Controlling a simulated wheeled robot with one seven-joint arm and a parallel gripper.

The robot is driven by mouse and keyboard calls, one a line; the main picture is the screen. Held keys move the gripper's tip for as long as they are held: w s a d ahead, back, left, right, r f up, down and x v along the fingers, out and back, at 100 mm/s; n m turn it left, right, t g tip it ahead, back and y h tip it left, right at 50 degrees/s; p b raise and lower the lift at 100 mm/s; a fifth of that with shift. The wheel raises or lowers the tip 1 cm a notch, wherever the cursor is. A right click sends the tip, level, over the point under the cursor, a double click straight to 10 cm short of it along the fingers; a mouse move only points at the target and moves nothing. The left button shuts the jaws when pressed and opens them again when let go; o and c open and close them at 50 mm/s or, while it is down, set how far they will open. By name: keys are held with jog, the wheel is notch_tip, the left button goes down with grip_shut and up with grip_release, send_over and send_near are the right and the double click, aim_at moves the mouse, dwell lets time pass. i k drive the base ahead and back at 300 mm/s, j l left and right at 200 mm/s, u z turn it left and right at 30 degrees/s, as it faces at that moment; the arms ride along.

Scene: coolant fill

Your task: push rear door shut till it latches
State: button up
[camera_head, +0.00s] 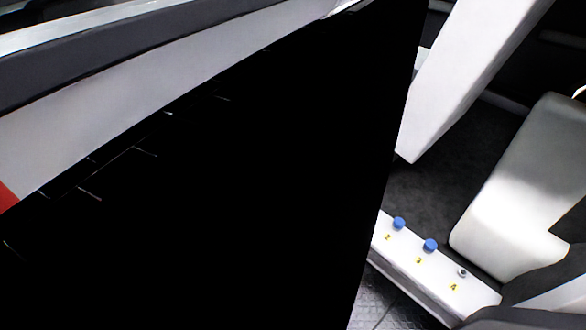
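I cannot identify the rear door for certain. A large black surface (230,200) fills the middle and lower left of the head view and hides what is behind it. A slanted grey-and-white band (150,90) runs along its upper left edge. A white slab-like panel (465,75) stands tilted at the upper right; I cannot tell whether it is part of the door. No latch shows. My gripper is not in view.
A white block (408,252) at the lower right carries two blue caps (430,245) and an uncapped metal fitting (462,272), with yellow number labels. Dark floor (430,195) shows behind it. A white rounded body at the right may be mine.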

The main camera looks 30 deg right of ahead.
aim_at(165, 164)
jog(key=k+j+u, duration=0.1)
jog(key=j+u, duration=0.25)
jog(key=j, duration=0.45)
jog(key=j+u, duration=0.4)
jog(key=j, duration=0.45)
jog(key=i+j+u, duration=0.2)
jog(key=i+j, duration=0.1)
jog(key=j, duration=0.05)
